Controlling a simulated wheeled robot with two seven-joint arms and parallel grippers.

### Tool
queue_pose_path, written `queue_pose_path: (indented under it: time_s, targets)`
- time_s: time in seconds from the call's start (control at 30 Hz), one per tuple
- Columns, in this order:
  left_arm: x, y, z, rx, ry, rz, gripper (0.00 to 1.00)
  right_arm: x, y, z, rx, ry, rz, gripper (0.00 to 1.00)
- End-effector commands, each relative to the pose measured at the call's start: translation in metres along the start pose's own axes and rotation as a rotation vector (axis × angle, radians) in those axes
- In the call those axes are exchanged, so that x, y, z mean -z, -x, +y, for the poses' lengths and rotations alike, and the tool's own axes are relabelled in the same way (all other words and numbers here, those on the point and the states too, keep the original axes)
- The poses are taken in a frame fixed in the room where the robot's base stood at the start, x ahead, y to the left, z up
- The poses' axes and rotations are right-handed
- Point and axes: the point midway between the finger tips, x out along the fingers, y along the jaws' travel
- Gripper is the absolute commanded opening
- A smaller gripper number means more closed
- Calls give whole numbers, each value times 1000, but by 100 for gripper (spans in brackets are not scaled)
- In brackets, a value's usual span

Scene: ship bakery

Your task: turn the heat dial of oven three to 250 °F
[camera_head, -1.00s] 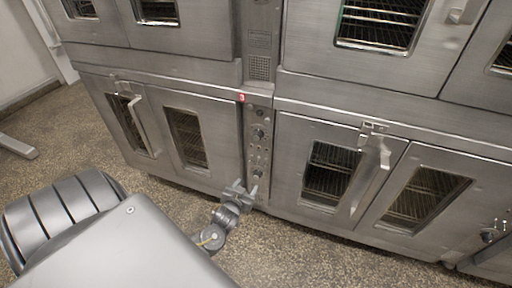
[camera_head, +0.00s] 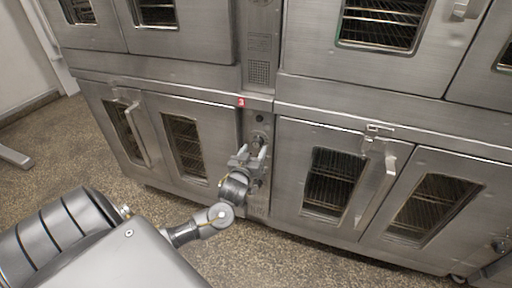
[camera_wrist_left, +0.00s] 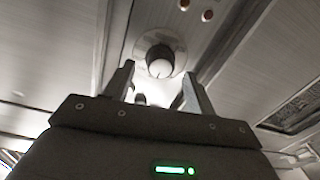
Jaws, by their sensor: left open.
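Oven three shows in the head view by a red tag with a 3 (camera_head: 241,102) at the top of a narrow steel control panel (camera_head: 260,117). A column of dials runs down that panel; my left gripper (camera_head: 250,155) is in front of it and hides the lower ones. In the left wrist view a round dial (camera_wrist_left: 160,62) lies just beyond and between the fingertips of my left gripper (camera_wrist_left: 157,82). The fingers are open, and I see a gap between them and the dial. The dial's markings cannot be read. My right gripper is not in view.
Oven doors with windows and long handles flank the panel; the right door's handle (camera_head: 378,190) sticks out. Two small indicator lights (camera_wrist_left: 208,14) sit near the dial in the wrist view. The speckled floor (camera_head: 290,262) in front is clear.

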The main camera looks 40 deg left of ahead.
Motion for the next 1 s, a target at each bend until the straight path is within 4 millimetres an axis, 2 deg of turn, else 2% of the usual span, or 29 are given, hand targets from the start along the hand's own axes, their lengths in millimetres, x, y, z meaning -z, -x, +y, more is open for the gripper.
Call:
queue_pose_path:
  time_s: [0.1,0.23,0.6,0.9,1.0]
  targets:
    - [0,-18,0,1,-2,2,56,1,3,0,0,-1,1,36]
    - [0,-29,0,0,-1,0,56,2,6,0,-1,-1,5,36]
    - [0,-34,0,0,0,0,56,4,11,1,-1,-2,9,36]
    - [0,-34,0,0,0,0,17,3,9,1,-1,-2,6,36]
    - [0,-34,0,0,0,0,15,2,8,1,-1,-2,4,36]
